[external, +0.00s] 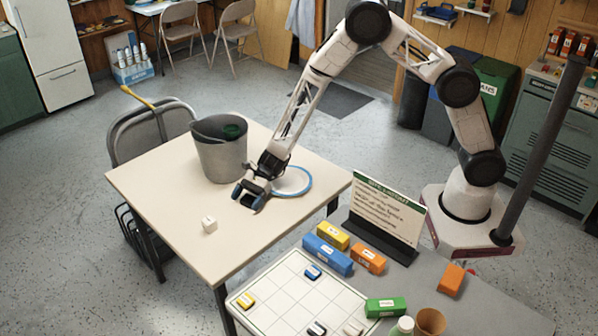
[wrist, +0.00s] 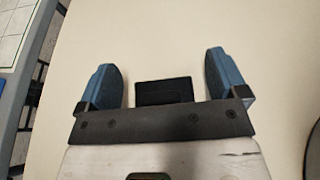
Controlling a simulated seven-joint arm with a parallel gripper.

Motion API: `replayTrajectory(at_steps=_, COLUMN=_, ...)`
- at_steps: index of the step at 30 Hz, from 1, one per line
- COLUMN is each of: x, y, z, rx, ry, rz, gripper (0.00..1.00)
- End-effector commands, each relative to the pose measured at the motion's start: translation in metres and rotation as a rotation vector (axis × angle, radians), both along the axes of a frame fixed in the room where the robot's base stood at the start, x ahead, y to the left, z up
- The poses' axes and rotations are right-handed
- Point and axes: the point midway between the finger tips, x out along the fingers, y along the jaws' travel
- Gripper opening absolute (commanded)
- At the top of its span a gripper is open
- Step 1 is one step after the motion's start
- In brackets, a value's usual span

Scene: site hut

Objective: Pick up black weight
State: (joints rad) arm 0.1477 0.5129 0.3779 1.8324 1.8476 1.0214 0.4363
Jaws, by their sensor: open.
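A small black block, which looks like the black weight (wrist: 165,91), shows in the wrist view between my two blue fingers, with clear gaps on both sides. Its near part is hidden behind the dark bar of my gripper (wrist: 160,76). In the external view my gripper (external: 248,197) is low over the cream table, right of the grey bucket, with its fingers apart. Something dark shows between the fingers there, too small to tell apart from the gripper. I cannot tell how high the fingertips are above the table.
A grey bucket (external: 221,161) stands close left of my gripper. A blue-rimmed round thing (external: 308,180) lies just right. A white cube (external: 209,225) sits near the table's front edge. A gridded tray (external: 285,297), coloured blocks and a sign (external: 388,214) are on the grey table.

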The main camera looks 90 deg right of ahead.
Motion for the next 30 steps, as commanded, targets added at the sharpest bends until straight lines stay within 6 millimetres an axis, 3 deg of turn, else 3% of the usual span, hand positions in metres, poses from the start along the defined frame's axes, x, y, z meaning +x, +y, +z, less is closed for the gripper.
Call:
replayTrajectory(at_steps=15, x=-0.0001, y=-0.0003, z=-0.0001, rx=0.001, ry=0.001, rz=0.000, gripper=0.92)
replayTrajectory(at_steps=28, x=-0.0001, y=-0.0003, z=-0.0001, rx=0.001, ry=0.001, rz=0.000, gripper=0.26)
replayTrajectory(at_steps=30, x=0.0003, y=-0.0003, z=0.0005, rx=0.000, ry=0.000, rz=-0.001, gripper=0.24)
